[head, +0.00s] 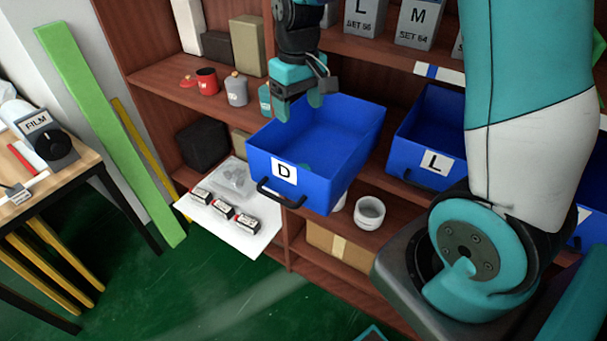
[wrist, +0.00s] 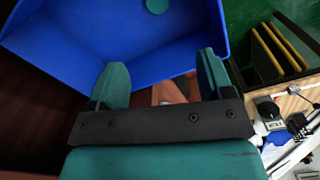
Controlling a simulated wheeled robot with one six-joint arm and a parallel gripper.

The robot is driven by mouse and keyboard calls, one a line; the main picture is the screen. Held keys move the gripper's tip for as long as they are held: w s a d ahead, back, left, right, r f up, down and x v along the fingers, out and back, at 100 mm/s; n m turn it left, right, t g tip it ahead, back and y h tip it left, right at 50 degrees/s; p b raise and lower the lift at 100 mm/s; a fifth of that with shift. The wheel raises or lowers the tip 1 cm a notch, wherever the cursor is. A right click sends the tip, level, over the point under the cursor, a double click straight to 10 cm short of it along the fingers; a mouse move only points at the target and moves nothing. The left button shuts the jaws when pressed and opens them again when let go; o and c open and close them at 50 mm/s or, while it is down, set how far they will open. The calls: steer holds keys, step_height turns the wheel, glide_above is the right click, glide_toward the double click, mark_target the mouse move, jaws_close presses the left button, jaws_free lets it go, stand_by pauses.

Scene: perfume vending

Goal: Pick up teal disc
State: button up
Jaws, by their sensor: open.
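The teal disc lies inside the blue drawer marked D. In the head view only a small part of the disc (head: 304,168) shows above the drawer's front wall. In the wrist view the disc (wrist: 157,5) is at the top edge, partly cut off, on the blue drawer floor. The blue drawer (head: 318,181) is pulled out from the shelf; its wall also shows in the wrist view (wrist: 207,30). My gripper (head: 300,108) is above the back left part of the drawer. In the wrist view its teal fingers (wrist: 163,85) are apart with nothing between them.
A second blue drawer marked L (head: 437,163) is to the right. A red mug (head: 206,78) and grey bottle (head: 236,90) stand on the shelf left of my gripper. A white sheet (head: 228,222) with small boxes lies below. A white bowl (head: 369,212) is under the drawer.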

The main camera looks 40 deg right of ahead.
step_height(320, 180, down, 12)
steer(key=shift+r+p, duration=0.2)
steer(key=shift+p, duration=0.25)
steer(key=shift+s+d+f+p, duration=0.15)
steer(key=shift+f+p, duration=0.4)
steer(key=shift+f, duration=2.1)
steer(key=c, duration=1)
